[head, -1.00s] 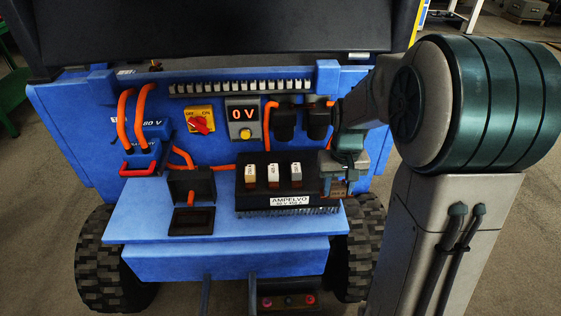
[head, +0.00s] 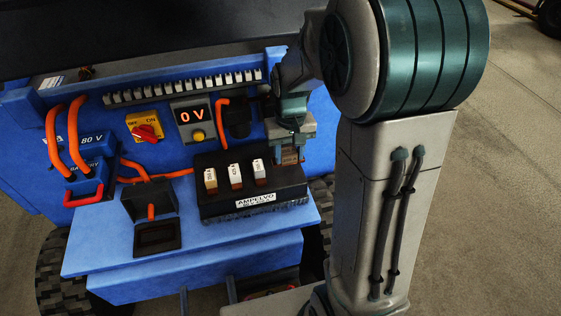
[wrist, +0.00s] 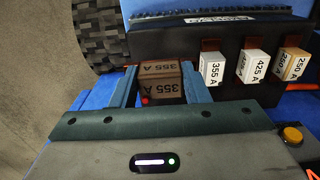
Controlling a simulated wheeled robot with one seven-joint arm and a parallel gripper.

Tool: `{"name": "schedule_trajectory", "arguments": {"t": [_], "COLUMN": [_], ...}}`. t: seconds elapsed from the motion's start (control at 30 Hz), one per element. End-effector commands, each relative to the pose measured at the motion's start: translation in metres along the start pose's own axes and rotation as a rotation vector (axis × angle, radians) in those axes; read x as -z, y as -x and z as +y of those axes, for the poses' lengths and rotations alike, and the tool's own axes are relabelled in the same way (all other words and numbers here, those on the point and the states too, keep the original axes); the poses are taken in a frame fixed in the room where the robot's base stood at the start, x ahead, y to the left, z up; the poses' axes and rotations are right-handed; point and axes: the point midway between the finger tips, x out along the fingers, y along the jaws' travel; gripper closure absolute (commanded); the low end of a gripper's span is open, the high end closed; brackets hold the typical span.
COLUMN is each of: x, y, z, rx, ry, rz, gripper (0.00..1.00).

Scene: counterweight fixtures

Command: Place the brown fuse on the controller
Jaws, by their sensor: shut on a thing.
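My gripper (wrist: 158,74) is shut on a brown fuse (wrist: 160,84) marked 355 A, held between its two blue-grey fingers. In the head view my gripper (head: 291,146) is at the right rear end of the controller, with the brown fuse (head: 290,157) partly visible below it. The controller (head: 225,207) is a black box labelled AMPELVO on a blue shelf. It also shows in the wrist view (wrist: 160,45), just beyond the held fuse. I cannot tell whether the fuse touches it.
Several light-topped fuses stand in a row on the controller, including one marked 355 A (wrist: 212,68) right of my gripper. An open black holder (head: 150,200) is left of the controller.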

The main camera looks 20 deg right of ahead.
Motion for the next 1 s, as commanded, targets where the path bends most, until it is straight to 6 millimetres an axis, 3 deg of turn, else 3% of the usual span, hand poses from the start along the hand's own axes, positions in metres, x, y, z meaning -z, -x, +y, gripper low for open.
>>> {"name": "schedule_trajectory", "arguments": {"t": [0.23, 0.37, 0.6, 1.0], "x": [0.025, 0.027, 0.026, 0.026], "y": [-0.017, -0.023, -0.056, -0.062], "z": [-0.011, -0.011, -0.011, -0.011], "rx": [0.0, 0.0, 0.0, 0.0], "ry": [0.0, 0.0, 0.0, 0.0], "rz": [0.0, -0.001, -0.001, 0.001], "gripper": [0.75, 0.75, 0.75, 0.75]}}
